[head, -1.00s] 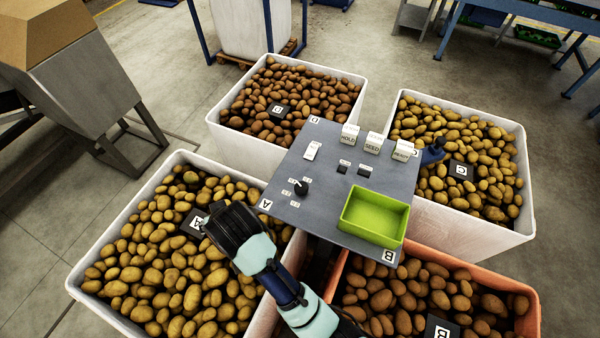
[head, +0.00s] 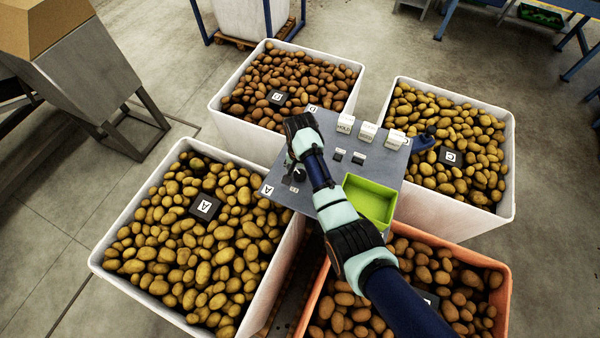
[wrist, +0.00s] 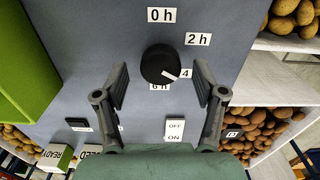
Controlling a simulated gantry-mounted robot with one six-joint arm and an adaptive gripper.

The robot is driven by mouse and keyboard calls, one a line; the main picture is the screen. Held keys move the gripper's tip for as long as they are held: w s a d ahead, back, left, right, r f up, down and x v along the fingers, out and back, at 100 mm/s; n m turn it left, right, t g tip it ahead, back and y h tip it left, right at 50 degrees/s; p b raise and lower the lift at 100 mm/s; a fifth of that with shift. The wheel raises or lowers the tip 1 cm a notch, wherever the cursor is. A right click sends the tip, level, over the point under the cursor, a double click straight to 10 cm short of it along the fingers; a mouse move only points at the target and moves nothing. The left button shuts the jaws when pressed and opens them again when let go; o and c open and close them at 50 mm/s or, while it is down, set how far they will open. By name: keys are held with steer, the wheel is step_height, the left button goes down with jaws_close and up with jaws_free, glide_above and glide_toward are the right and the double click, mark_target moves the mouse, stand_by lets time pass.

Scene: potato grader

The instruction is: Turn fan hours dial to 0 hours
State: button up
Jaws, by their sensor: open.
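The fan hours dial (wrist: 160,64) is a round black knob on the grey panel in the wrist view. Its white pointer mark points to the lower right, close to the 4 label (wrist: 186,73). The 0 h label (wrist: 160,15) is above the knob, the 2 h label (wrist: 198,39) at upper right, and the partly covered 6 h label (wrist: 160,87) below. My gripper (wrist: 160,82) is open, with one finger on each side of the dial and a visible gap to each.
An OFF/ON switch (wrist: 175,129) lies just below the dial in the wrist view. A green tray (head: 369,201) and labelled blocks (head: 368,130) share the panel (head: 325,155). Potato bins surround it, including bin A (head: 122,232).

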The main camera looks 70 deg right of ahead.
steer(key=shift+f, duration=0.45)
steer(key=c, duration=1.1)
steer(key=shift+c, duration=0.2)
